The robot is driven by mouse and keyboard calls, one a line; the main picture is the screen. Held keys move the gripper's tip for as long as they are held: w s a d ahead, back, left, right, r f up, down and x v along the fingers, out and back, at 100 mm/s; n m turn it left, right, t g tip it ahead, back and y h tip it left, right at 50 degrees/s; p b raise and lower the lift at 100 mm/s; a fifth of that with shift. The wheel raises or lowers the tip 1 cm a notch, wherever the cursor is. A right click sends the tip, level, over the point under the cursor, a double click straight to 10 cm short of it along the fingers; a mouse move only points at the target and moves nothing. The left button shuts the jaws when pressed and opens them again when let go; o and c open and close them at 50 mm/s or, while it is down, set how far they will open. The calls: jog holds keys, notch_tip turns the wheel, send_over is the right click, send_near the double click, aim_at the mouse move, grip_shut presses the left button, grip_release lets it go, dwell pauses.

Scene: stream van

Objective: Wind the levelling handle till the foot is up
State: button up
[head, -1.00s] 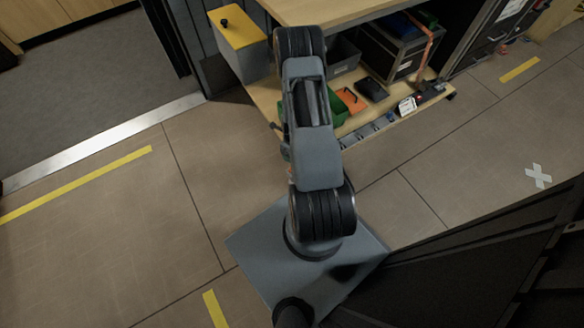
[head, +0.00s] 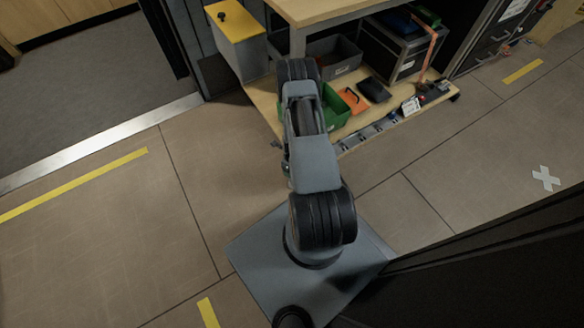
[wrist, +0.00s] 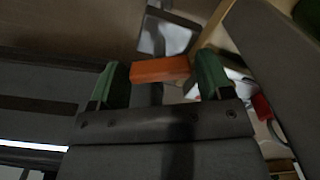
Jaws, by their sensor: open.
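In the wrist view my gripper (wrist: 161,80) has two green-tipped fingers standing apart. A short orange bar (wrist: 160,69) lies across the gap, just at or beyond the fingertips; it looks like a handle grip. I cannot tell whether the fingers touch it. A dark upright part shows behind and below the bar. In the head view my arm reaches away toward the wooden bench (head: 262,100), and it hides my gripper and the orange bar. The foot cannot be made out in either view.
The bench's lower shelf holds a green bin (head: 333,107), a grey bin (head: 335,56), an orange item (head: 355,97) and a black case (head: 392,48). A yellow-topped box (head: 235,22) stands at its left. Tiled floor to the left is clear. A dark panel stands at lower right.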

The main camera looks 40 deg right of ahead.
jog(key=c, duration=0.6)
jog(key=shift+c, duration=0.2)
jog(key=shift+n, duration=0.3)
